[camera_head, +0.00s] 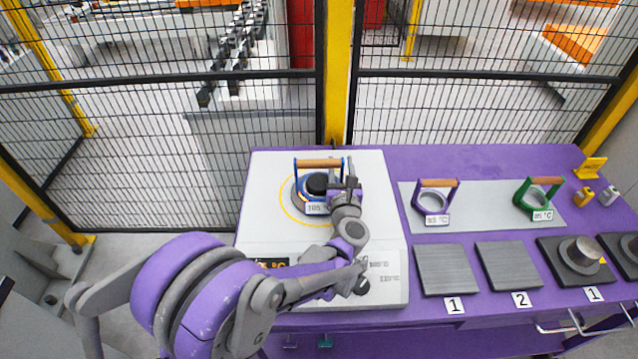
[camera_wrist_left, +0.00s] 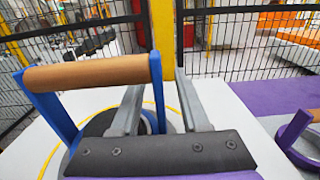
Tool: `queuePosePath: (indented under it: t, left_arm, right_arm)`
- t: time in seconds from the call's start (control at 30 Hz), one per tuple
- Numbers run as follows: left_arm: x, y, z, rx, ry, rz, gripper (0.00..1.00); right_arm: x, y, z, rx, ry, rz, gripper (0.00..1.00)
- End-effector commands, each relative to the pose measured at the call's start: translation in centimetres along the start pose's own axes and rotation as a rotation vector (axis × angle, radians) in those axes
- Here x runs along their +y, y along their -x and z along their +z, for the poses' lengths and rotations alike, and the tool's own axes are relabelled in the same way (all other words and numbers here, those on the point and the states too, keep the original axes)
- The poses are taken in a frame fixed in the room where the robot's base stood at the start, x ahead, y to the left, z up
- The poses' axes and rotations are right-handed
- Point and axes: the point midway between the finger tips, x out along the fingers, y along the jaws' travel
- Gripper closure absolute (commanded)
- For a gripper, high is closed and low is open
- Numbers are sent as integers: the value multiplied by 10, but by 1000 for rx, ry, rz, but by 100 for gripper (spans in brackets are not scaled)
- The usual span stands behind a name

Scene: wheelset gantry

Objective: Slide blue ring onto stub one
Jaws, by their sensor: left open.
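The blue ring (camera_head: 306,186) sits on the white heater plate (camera_head: 270,230) inside a yellow circle, with its wooden handle (camera_head: 318,163) on top. My left gripper (camera_head: 348,172) is open and empty just right of the ring. Stub one (camera_head: 583,252) is a grey cylinder on a dark square base at the right, behind a "1" label. My right gripper is not in view.
A purple ring (camera_head: 434,204) and a green ring (camera_head: 538,196) stand on a grey mat (camera_head: 485,212). Two dark flat plates (camera_head: 446,270) lie in front. Another stub (camera_head: 628,250) is cut off at the right edge. A mesh fence stands behind the table.

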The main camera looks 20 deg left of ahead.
Motion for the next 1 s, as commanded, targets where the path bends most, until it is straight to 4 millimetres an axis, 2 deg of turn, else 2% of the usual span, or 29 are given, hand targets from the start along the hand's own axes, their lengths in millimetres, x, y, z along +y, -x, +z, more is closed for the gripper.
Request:
queuePosePath:
  t: [0.03,0.23,0.3,1.0]
  left_arm:
    - [0,0,0,0,0,0,57]
    - [0,0,0,0,-1,0,93]
    - [0,0,0,0,-1,0,100]
    - [0,0,0,0,-1,0,100]
  right_arm:
    - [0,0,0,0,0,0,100]
    - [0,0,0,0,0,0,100]
    - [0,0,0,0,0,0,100]
    - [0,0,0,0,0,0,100]
